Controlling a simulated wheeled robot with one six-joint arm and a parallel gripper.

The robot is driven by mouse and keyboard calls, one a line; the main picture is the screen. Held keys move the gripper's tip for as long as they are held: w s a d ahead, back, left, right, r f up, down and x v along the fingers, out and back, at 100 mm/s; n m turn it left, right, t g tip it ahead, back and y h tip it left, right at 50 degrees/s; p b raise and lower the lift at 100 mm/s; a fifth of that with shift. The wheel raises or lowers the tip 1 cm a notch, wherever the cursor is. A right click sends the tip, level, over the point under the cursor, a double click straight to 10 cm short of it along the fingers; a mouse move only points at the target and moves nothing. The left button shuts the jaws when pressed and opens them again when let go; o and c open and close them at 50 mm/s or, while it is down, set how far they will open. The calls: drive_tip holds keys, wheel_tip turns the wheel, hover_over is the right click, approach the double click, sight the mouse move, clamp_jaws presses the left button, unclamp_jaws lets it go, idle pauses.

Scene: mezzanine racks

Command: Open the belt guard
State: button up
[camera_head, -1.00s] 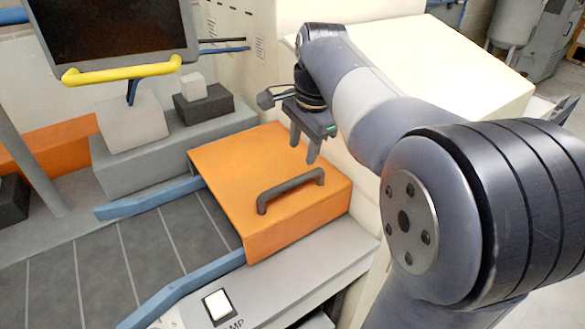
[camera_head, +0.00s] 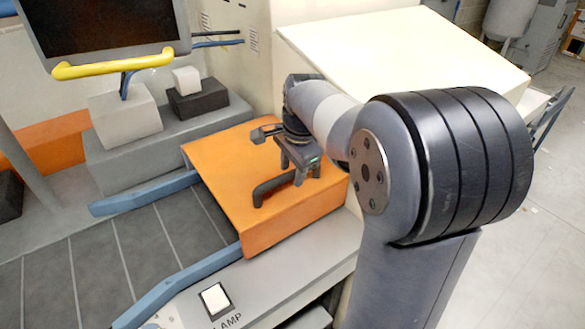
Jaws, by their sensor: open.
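The belt guard (camera_head: 225,185) is an orange cover over the far end of the dark conveyor belt, and it lies closed. Its dark grey bar handle (camera_head: 262,192) runs across the top near the front edge. My gripper (camera_head: 292,178) is open, pointing down at the right part of the handle. The fingers overlap the handle in the picture, and I cannot tell whether they touch it. The right end of the handle is hidden behind the gripper.
A blue rail (camera_head: 185,285) borders the belt (camera_head: 95,255) on its near side. A white lamp switch (camera_head: 215,300) sits on the grey front ledge. A monitor with a yellow bar (camera_head: 115,65) stands at the back left. A cream cabinet (camera_head: 400,55) stands behind my arm.

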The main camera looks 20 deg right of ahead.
drive_tip(key=shift+c, duration=0.2)
clamp_jaws()
drive_tip(key=shift+r, duration=0.1)
